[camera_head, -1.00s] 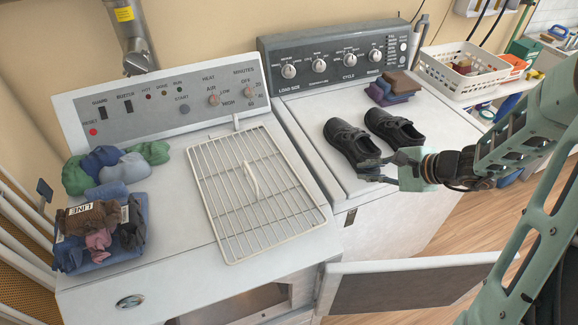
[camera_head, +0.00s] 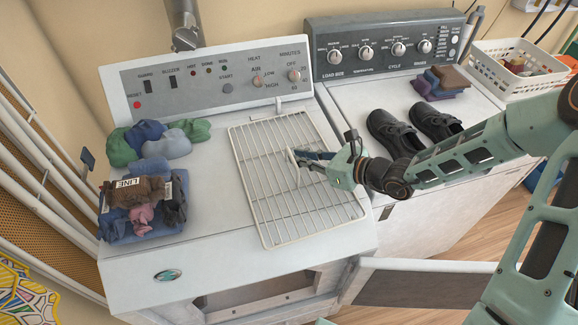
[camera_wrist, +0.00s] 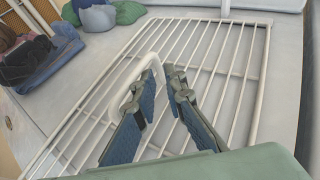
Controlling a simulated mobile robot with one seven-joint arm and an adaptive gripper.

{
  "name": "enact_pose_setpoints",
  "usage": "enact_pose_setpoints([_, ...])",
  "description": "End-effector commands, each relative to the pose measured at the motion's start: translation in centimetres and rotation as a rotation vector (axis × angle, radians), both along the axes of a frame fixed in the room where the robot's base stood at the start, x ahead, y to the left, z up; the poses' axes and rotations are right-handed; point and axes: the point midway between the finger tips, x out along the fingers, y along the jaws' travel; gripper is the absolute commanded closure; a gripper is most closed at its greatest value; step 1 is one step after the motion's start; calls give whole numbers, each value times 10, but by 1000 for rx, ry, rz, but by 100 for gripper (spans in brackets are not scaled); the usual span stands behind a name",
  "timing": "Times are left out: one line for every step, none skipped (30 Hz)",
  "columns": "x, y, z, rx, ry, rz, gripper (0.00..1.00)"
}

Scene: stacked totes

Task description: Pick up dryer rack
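The dryer rack (camera_head: 275,190) is a white wire grid lying flat on top of the left machine, the dryer (camera_head: 210,245). In the wrist view the rack (camera_wrist: 215,75) fills the middle, with a raised white arched handle (camera_wrist: 127,72) on it. My gripper (camera_head: 298,158) is over the middle of the rack, at the handle. In the wrist view its two blue-padded fingers (camera_wrist: 156,82) are apart, with the handle close by the fingertips. I cannot tell whether they touch it. The handle is mostly hidden by the fingers in the head view.
Folded clothes (camera_head: 145,205) and rolled cloths (camera_head: 150,140) lie left of the rack. Black shoes (camera_head: 395,132) and folded cloths (camera_head: 440,82) sit on the washer to the right. A white basket (camera_head: 515,70) stands beyond. The dryer door (camera_head: 425,285) hangs open below.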

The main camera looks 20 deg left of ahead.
Motion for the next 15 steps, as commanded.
enact_pose_setpoints([0,3,-1,0,1,1,89])
enact_pose_setpoints([1,5,-1,0,0,0,89])
enact_pose_setpoints([1,10,-3,0,0,1,89])
enact_pose_setpoints([1,13,-4,0,2,2,89])
enact_pose_setpoints([2,17,-6,1,3,2,89])
enact_pose_setpoints([3,22,-8,0,2,1,89])
enact_pose_setpoints([3,25,-9,0,2,1,89])
enact_pose_setpoints([4,29,-11,0,2,1,89])
enact_pose_setpoints([5,34,-14,0,1,2,89])
enact_pose_setpoints([6,37,-15,0,-1,1,89])
enact_pose_setpoints([7,40,-16,0,-1,1,89])
enact_pose_setpoints([7,43,-18,-1,0,1,89])
enact_pose_setpoints([8,44,-19,-1,-1,0,89])
enact_pose_setpoints([9,45,-19,-1,-2,1,89])
enact_pose_setpoints([9,46,-20,-1,-2,0,89])
